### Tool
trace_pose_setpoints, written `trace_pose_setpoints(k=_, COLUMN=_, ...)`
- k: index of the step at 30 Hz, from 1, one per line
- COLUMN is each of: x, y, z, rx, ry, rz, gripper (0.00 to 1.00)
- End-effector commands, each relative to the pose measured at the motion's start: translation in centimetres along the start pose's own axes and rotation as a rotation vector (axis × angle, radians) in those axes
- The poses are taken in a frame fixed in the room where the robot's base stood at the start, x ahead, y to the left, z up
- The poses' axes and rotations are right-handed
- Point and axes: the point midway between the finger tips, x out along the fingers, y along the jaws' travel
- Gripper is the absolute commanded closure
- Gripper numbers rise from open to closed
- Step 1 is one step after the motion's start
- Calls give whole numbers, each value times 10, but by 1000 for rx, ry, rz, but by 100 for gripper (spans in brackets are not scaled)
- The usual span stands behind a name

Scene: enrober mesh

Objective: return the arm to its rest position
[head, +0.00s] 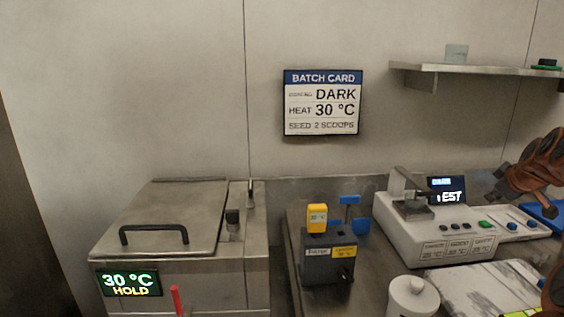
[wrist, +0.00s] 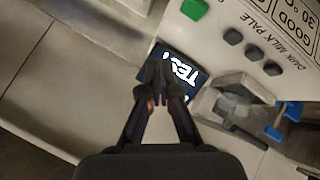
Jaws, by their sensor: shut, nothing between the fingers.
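My arm, brown-orange, shows at the right edge of the head view, near the white test machine; the fingers are not visible there. In the wrist view my gripper (wrist: 158,82) is shut and empty. Its dark fingers meet in front of the small display (wrist: 185,72) reading TEST and hide part of it. The same display (head: 447,190) stands on the white machine (head: 420,236) in the head view.
A steel tank (head: 165,215) with a closed lid and a 30 °C HOLD readout stands at left. A dark box (head: 326,262) with a yellow tag, a white lidded jar (head: 411,297) and a white slab (head: 485,288) occupy the bench. A shelf (head: 480,70) hangs above right.

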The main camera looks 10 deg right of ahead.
Motion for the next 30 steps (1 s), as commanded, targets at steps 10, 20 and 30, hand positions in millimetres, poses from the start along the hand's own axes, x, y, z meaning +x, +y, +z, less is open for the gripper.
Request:
trace_pose_setpoints(k=10, x=-40, y=-128, z=-74, rx=56, ry=-18, rz=-224, gripper=100)
trace_pose_setpoints(k=20, x=-119, y=-291, z=-88, rx=139, ry=-192, rz=-452, gripper=100)
trace_pose_setpoints(k=30, x=-215, y=-415, z=-23, rx=239, ry=-489, rz=-537, gripper=100)
